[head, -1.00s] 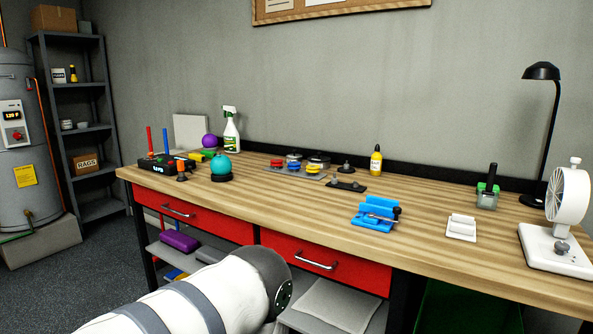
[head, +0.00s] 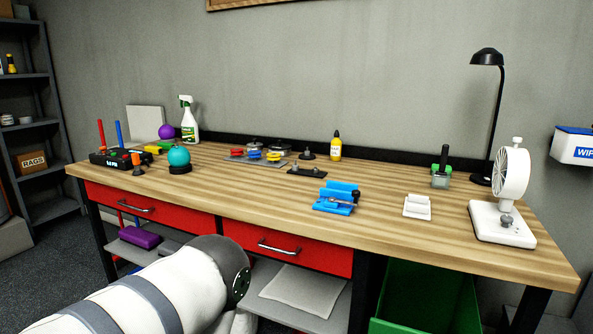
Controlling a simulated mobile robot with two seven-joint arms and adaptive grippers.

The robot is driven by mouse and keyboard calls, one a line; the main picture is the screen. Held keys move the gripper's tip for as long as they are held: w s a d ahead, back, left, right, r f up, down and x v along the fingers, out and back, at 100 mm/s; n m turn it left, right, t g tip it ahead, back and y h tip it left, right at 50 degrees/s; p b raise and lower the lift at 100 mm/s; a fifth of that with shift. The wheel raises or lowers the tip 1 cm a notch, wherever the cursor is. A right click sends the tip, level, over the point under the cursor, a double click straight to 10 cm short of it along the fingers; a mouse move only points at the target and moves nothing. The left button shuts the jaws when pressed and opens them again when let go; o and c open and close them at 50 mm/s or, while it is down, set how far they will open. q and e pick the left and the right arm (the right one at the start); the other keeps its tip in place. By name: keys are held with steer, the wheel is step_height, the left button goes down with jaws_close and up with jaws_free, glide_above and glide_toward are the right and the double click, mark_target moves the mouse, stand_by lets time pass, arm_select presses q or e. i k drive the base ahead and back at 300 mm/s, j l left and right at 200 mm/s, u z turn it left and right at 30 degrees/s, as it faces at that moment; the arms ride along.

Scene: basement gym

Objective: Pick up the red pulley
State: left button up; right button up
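The red pulley (head: 237,152) is a small red disc at the left end of a flat grey tray (head: 232,160) on the workbench, toward the back. Yellow and blue pulleys (head: 273,156) sit to its right on the same tray, with dark round parts behind them. A white and grey arm link of mine crosses the lower left of the head view, below the bench top and far from the pulley. Neither gripper shows in the head view.
The wooden bench top (head: 390,234) is clear along its front. A blue vise (head: 337,197) stands right of the tray, a spray bottle (head: 188,121) behind left, a teal ball (head: 179,157) on a stand left. A fan (head: 507,200) and lamp stand at the right.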

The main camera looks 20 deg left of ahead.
mark_target(239, 151)
steer(key=j+z, duration=0.15)
steer(key=j, duration=0.25)
steer(key=k+j+z, duration=0.15)
steer(key=j, duration=0.25)
steer(key=j+z, duration=0.1)
steer(key=j, duration=0.35)
steer(key=k+j+z, duration=0.15)
steer(key=j, duration=0.25)
steer(key=j+z, duration=0.15)
steer(key=j, duration=0.25)
steer(key=k+j+z, duration=0.15)
steer(key=j, duration=0.2)
steer(key=k+j+z, duration=0.15)
steer(key=j, duration=0.2)
